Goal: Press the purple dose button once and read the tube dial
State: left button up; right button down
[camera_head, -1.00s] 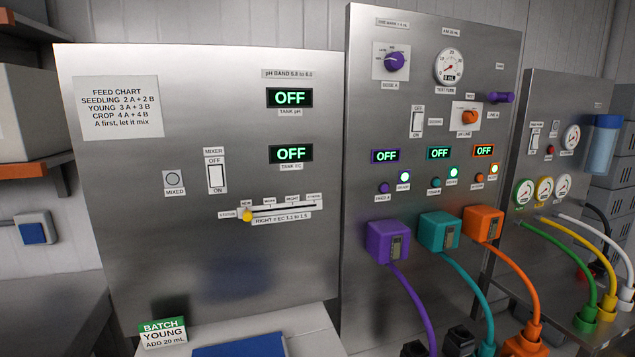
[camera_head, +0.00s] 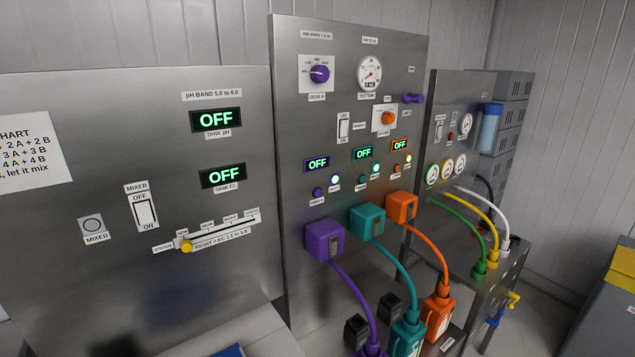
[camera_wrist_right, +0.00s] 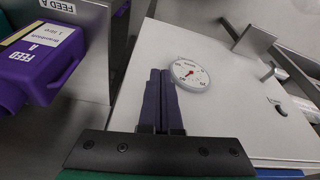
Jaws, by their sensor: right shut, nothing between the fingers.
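A small purple round button (camera_head: 318,193) sits on the middle metal panel, under a green-lit display reading OFF (camera_head: 317,164). A round white tube dial (camera_head: 369,73) is at the top of that panel, with a red needle; its number window is too small to read surely. A purple selector knob (camera_head: 319,74) is left of it. In the right wrist view my right gripper (camera_wrist_right: 160,72) is shut and empty, its dark purple fingers side by side. A round white dial with a red needle (camera_wrist_right: 189,74) appears just right of the fingertips. Neither gripper shows in the head view.
Purple (camera_head: 325,241), teal (camera_head: 367,222) and orange (camera_head: 401,208) boxes with hoses jut from the panel's lower part. A purple lever (camera_head: 413,98) sticks out at its upper right. A purple FEED A container (camera_wrist_right: 45,55) is left in the right wrist view.

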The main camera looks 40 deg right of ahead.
jog(key=w+r+m+t+y+p, duration=0.1)
jog(key=w+r+m+t, duration=0.25)
jog(key=w+r, duration=0.5)
jog(key=w+r+m+t+y+p, duration=0.15)
jog(key=w+r+t, duration=0.35)
jog(key=r, duration=0.7)
jog(key=w+r+m+t+y, duration=0.25)
jog(key=w+r+t, duration=0.3)
jog(key=r, duration=0.45)
jog(key=w+d+r+m+t+h, duration=0.3)
jog(key=d+r+m+t+h, duration=0.2)
jog(key=d+r+m+h, duration=0.4)
jog(key=m+g+h, duration=0.5)
jog(key=m+h, duration=0.6)
jog(key=m, duration=0.4)
send_near(318, 193)
jog(key=s+d+r, duration=0.3)
jog(key=s+d, duration=0.1)
jog(key=s, duration=0.2)
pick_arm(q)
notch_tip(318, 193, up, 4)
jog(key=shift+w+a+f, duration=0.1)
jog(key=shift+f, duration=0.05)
pick_arm(e)
jog(key=shift+d+r+m, duration=0.1)
jog(key=shift+d+m, duration=0.15)
jog(key=shift+d, duration=0.15)
jog(key=shift+w, duration=0.1)
